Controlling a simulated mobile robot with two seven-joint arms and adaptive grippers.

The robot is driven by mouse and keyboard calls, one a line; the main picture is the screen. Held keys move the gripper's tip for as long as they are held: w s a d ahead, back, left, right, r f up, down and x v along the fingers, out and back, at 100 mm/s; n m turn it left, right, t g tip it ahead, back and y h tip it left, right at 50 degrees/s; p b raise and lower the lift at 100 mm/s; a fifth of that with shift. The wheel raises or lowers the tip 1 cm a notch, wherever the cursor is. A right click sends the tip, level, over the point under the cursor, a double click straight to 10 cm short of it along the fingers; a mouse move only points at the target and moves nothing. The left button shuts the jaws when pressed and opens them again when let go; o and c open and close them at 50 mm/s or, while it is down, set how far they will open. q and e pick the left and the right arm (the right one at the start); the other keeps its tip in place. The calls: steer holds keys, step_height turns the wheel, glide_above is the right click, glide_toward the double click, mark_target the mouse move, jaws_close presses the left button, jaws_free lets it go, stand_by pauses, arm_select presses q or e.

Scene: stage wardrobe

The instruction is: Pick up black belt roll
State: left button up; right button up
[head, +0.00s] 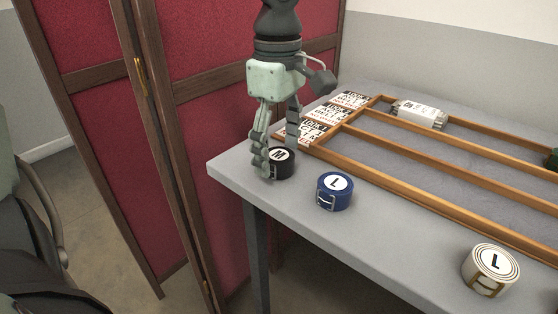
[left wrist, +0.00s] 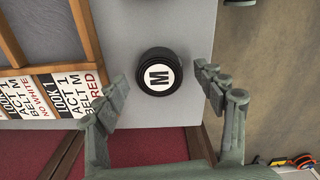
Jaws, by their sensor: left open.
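The black belt roll (head: 282,162) lies on the grey table near its left corner, with a white round label marked M on top. In the left wrist view the black belt roll (left wrist: 158,72) sits ahead of and between the spread fingers. My left gripper (head: 272,160) is open and reaches down to the roll, its fingers partly covering the roll's left side in the head view. In the left wrist view the left gripper (left wrist: 165,85) holds nothing, and gaps show between its fingertips and the roll. My right gripper is not in view.
A blue belt roll marked L (head: 334,191) stands close to the right of the black one. A cream roll marked L (head: 490,270) is farther right. A wooden divided frame (head: 398,187) with printed cards (head: 312,126) lies behind. A red folding screen (head: 215,125) stands left of the table.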

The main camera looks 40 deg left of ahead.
arm_select(q)
steer(key=c, duration=1.3)
steer(key=shift+r, duration=0.1)
